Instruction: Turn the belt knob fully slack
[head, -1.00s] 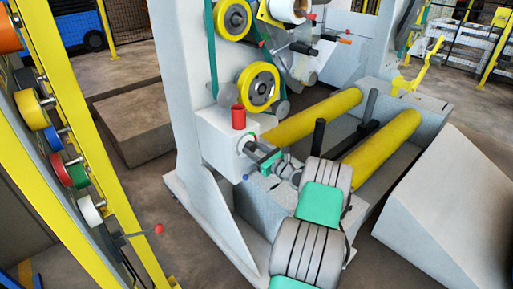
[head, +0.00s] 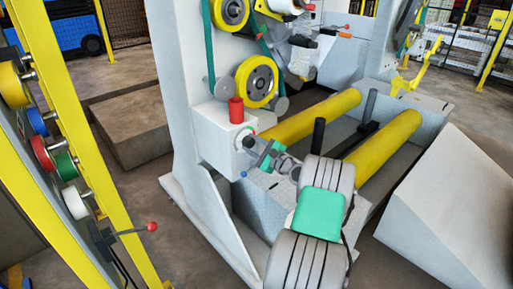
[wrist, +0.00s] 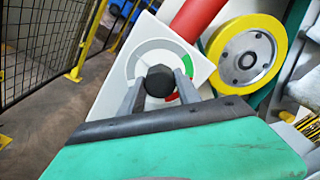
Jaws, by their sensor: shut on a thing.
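The belt knob (wrist: 160,82) is a dark, faceted knob in the wrist view, at the centre of a white dial plate (wrist: 128,90). The dial has a pale grey arc at left and top, a green mark at right and a red mark at lower right. No pointer can be made out. My gripper (wrist: 159,90) has one grey finger on each side of the knob and is shut on it. In the head view my gripper (head: 257,147) reaches the front face of the white box (head: 212,130); the knob is mostly hidden there.
A red cylinder (head: 236,111) stands on the box, close above my gripper. A yellow wheel (head: 257,82) and a green belt (head: 209,45) are above. Yellow rollers (head: 382,145) lie behind at right. A yellow post with coloured rolls (head: 64,165) stands at left.

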